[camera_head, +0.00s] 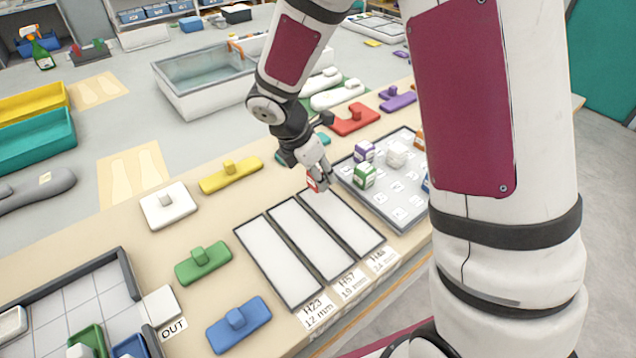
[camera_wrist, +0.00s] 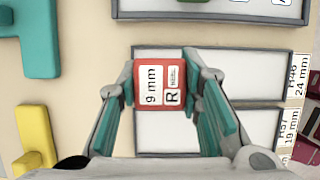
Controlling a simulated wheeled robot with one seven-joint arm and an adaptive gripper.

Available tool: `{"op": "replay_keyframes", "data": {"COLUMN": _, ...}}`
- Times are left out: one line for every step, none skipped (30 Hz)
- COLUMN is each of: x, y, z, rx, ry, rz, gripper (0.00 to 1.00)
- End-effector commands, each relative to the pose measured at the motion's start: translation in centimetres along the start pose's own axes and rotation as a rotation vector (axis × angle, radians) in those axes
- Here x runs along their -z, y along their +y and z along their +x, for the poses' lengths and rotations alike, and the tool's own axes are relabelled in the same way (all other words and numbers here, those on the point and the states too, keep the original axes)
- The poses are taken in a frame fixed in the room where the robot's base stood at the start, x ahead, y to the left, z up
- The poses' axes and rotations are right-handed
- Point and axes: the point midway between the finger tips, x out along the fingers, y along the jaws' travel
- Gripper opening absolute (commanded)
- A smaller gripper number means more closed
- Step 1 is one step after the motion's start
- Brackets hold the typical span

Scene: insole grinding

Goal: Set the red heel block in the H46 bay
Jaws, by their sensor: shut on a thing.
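The red heel block (camera_wrist: 150,88) is between the two fingers of my gripper (camera_wrist: 166,86). Its white labels read "9 mm" and "R HEEL". In the head view the block (camera_head: 312,183) is partly hidden by my gripper (camera_head: 317,178), near the far end of the bays. The H46 bay (camera_head: 348,222) is the rightmost of three white bays and looks empty. In the wrist view the H46 bay (camera_wrist: 240,75), marked 24 mm, is the upper one, and the block appears over its left part. The gap beneath the block cannot be judged.
The H57 bay (camera_head: 312,239) and the H23 bay (camera_head: 277,262) look empty. A grey tray (camera_head: 408,212) with several blocks stands close to the right. Green (camera_head: 203,262), blue (camera_head: 239,324) and yellow (camera_head: 230,175) knobbed pieces lie to the left.

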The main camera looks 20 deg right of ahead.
Motion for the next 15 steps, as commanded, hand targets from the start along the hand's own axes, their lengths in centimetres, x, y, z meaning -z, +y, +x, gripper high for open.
{"op": "replay_keyframes", "data": {"x": 0.1, "y": 0.1, "z": 0.2, "rx": 0.001, "ry": 0.0, "rz": -0.001, "gripper": 0.04}}
{"op": "replay_keyframes", "data": {"x": 0.2, "y": 0.1, "z": 0.5, "rx": 0.001, "ry": 0.0, "rz": -0.001, "gripper": 0.04}}
{"op": "replay_keyframes", "data": {"x": 0.4, "y": 0.0, "z": 0.9, "rx": 0.001, "ry": 0.0, "rz": -0.002, "gripper": 0.04}}
{"op": "replay_keyframes", "data": {"x": 0.6, "y": 0.0, "z": 1.2, "rx": 0.002, "ry": 0.0, "rz": -0.003, "gripper": 0.04}}
{"op": "replay_keyframes", "data": {"x": 0.7, "y": 0.0, "z": 1.6, "rx": 0.003, "ry": 0.0, "rz": -0.004, "gripper": 0.04}}
{"op": "replay_keyframes", "data": {"x": 0.9, "y": 0.0, "z": 2.1, "rx": 0.002, "ry": 0.0, "rz": -0.003, "gripper": 0.04}}
{"op": "replay_keyframes", "data": {"x": 1.1, "y": 0.0, "z": 2.5, "rx": 0.002, "ry": 0.0, "rz": -0.004, "gripper": 0.04}}
{"op": "replay_keyframes", "data": {"x": 1.2, "y": 0.0, "z": 2.9, "rx": 0.002, "ry": 0.0, "rz": -0.002, "gripper": 0.04}}
{"op": "replay_keyframes", "data": {"x": 1.3, "y": 0.0, "z": 3.1, "rx": 0.002, "ry": 0.0, "rz": -0.001, "gripper": 0.04}}
{"op": "replay_keyframes", "data": {"x": 1.3, "y": 0.0, "z": 3.2, "rx": 0.001, "ry": -0.001, "rz": -0.001, "gripper": 0.04}}
{"op": "replay_keyframes", "data": {"x": 1.3, "y": 0.0, "z": 3.2, "rx": 0.0, "ry": -0.001, "rz": -0.001, "gripper": 0.04}}
{"op": "replay_keyframes", "data": {"x": 1.3, "y": 0.1, "z": 3.2, "rx": -0.001, "ry": -0.001, "rz": -0.001, "gripper": 0.04}}
{"op": "replay_keyframes", "data": {"x": 1.3, "y": 0.0, "z": 3.2, "rx": -0.001, "ry": -0.001, "rz": 0.0, "gripper": 0.04}}
{"op": "replay_keyframes", "data": {"x": 1.3, "y": 0.0, "z": 3.2, "rx": -0.001, "ry": -0.001, "rz": 0.0, "gripper": 0.04}}
{"op": "replay_keyframes", "data": {"x": 1.3, "y": 0.0, "z": 3.2, "rx": -0.001, "ry": -0.001, "rz": 0.0, "gripper": 0.04}}
